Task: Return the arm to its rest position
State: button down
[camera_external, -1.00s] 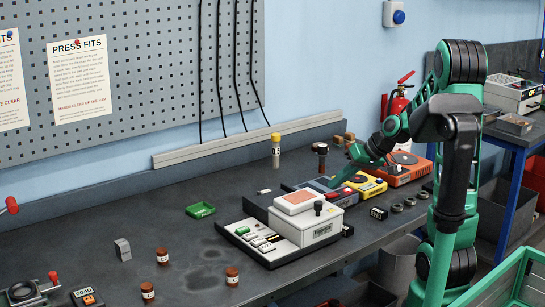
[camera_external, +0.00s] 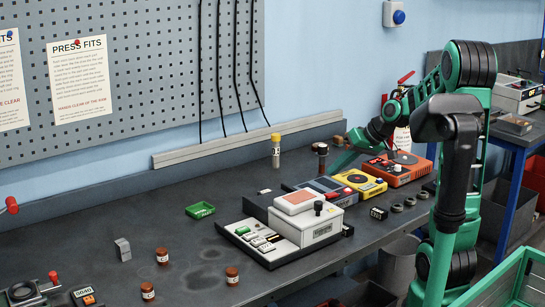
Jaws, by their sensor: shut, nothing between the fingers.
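The gap between the fingertips and the bench is hard to judge in this view.
A yellow-capped tube (camera_external: 276,150) and a dark round-topped post (camera_external: 320,158) stand left of my gripper. A fire extinguisher (camera_external: 403,95) is behind my arm.

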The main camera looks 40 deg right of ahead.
jog(key=shift+r, duration=0.5)
jog(key=s+d+f+m+g+h, duration=0.1)
jog(key=s+f+g, duration=0.1)
jog(key=s, duration=0.8)
jog(key=s+d+f+m+g+h, duration=0.1)
jog(key=s+f+m+g, duration=0.1)
jog(key=s, duration=0.8)
jog(key=s+d+f+m+g+h, duration=0.1)
jog(key=s+f+m+g, duration=0.1)
jog(key=s, duration=0.9)
jog(key=shift+f+g+h, duration=0.25)
jog(key=shift+g+h, duration=0.15)
jog(key=shift+g, duration=0.4)
jog(key=shift+w+f, duration=0.25)
jog(key=shift+w, duration=0.35)
